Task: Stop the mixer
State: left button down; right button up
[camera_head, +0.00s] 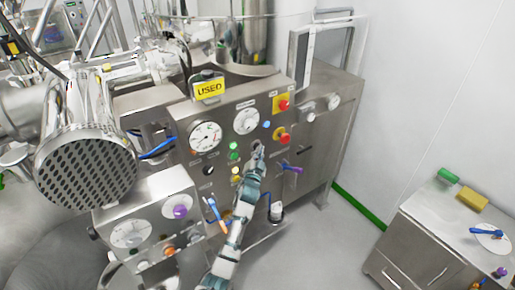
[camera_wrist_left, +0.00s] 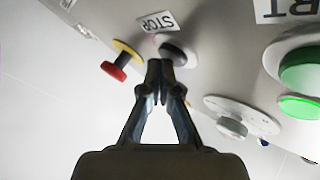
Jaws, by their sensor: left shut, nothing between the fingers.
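My left gripper (camera_head: 257,150) reaches up to the steel mixer control panel (camera_head: 222,125), its fingers shut with nothing between them. In the left wrist view the closed fingertips (camera_wrist_left: 160,67) overlap the lower edge of a dark round button (camera_wrist_left: 177,51). A STOP label (camera_wrist_left: 157,22), upside down in that view, lies by this button. I cannot tell whether the fingertips touch the button or whether it is pressed. A green button (camera_wrist_left: 301,70) with a partly cut-off label is at the right. My right gripper is not in view.
A red knob on a yellow plate (camera_wrist_left: 117,65) sits left of the fingertips, and a pale round control (camera_wrist_left: 236,121) lower right. Dials, lamps and a yellow USED sign (camera_head: 209,89) are on the mixer. A steel cabinet (camera_head: 420,235) stands right, with clear floor between.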

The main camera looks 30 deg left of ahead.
pick_arm(q)
jog(key=shift+a, duration=0.1)
dwell(0.5)
jog(key=shift+s+d, duration=0.3)
jog(key=shift+d, duration=0.5)
jog(key=d, duration=0.1)
jog(key=s+d+p, duration=0.1)
jog(key=d, duration=0.1)
jog(key=s+d, duration=0.1)
jog(key=shift+d, duration=0.35)
jog(key=shift+f, duration=0.1)
dwell(0.5)
